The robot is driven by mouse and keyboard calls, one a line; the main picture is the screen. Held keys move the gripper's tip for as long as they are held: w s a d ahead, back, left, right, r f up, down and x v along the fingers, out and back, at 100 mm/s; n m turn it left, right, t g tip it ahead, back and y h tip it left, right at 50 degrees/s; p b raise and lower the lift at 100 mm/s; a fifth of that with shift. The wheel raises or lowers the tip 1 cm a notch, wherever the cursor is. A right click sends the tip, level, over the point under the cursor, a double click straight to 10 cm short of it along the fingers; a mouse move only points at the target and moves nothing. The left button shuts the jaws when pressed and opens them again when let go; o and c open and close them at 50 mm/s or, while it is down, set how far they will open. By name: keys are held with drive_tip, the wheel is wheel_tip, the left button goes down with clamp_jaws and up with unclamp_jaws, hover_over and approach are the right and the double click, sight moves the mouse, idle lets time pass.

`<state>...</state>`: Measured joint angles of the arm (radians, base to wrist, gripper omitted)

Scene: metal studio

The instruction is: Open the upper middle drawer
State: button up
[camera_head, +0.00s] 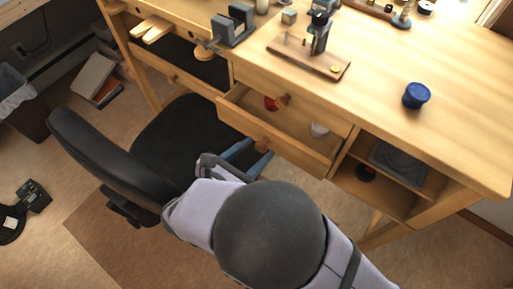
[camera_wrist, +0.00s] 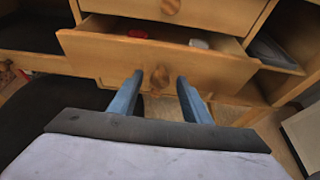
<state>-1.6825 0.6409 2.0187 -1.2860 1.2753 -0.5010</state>
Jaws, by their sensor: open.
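In the wrist view, the upper middle drawer's front with a round wooden knob (camera_wrist: 170,6) is at the top edge, flush with the bench; this knob also shows in the head view (camera_head: 283,99). Below it, a second wooden drawer (camera_head: 300,153) is pulled partway out, with a red item (camera_head: 271,103) and a white item (camera_head: 319,130) inside. My gripper (camera_wrist: 160,79) is open, its two blue fingers on either side of the lower drawer's knob (camera_wrist: 160,77). I cannot tell if they touch it. The fingers are partly hidden in the head view.
A black office chair (camera_head: 85,150) stands left of my arm, close to the gripper. Open shelves (camera_head: 385,190) lie right of the drawers. The benchtop (camera_head: 450,110) holds a blue jar (camera_head: 416,95), a wooden board (camera_head: 310,64) with a device and a small vise (camera_head: 232,27).

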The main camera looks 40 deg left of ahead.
drive_tip(key=shift+w+f, duration=0.2)
drive_tip(key=shift+w, duration=0.25)
clamp_jaws()
drive_tip(key=shift+s+p, duration=0.55)
drive_tip(key=shift+s, duration=1.65)
unclamp_jaws()
drive_tip(key=shift+r, duration=0.1)
wheel_tip(320, 180, up, 10)
drive_tip(key=shift+p, duration=0.3)
